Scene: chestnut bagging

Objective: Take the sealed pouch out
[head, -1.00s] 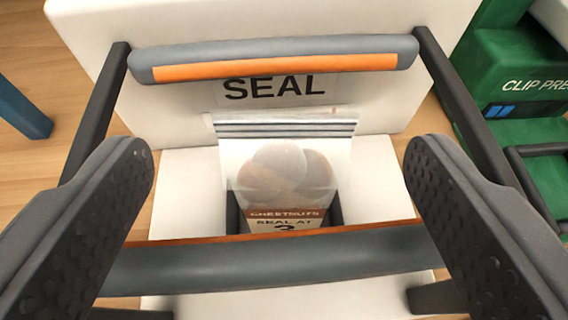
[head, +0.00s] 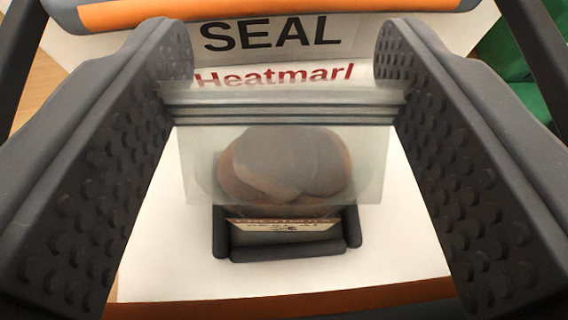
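The clear pouch (head: 285,165) stands upright in front of the sealer, with brown chestnuts showing inside and a ribbed strip along its top. Its lower label is within a dark holder (head: 288,252), and its bottom is hidden. My gripper (head: 283,75) has a studded finger on each side of the pouch. The strip's left and right ends meet the inner pads, so the fingers appear shut on the pouch across its width. The pouch looks flat, not buckled.
The white sealer (head: 400,245) carries a "SEAL" sign (head: 272,35) and red lettering behind the pouch. A grey and orange bar (head: 200,12) crosses above, and another orange edge (head: 280,307) runs in front. A green machine (head: 525,95) stands at the right.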

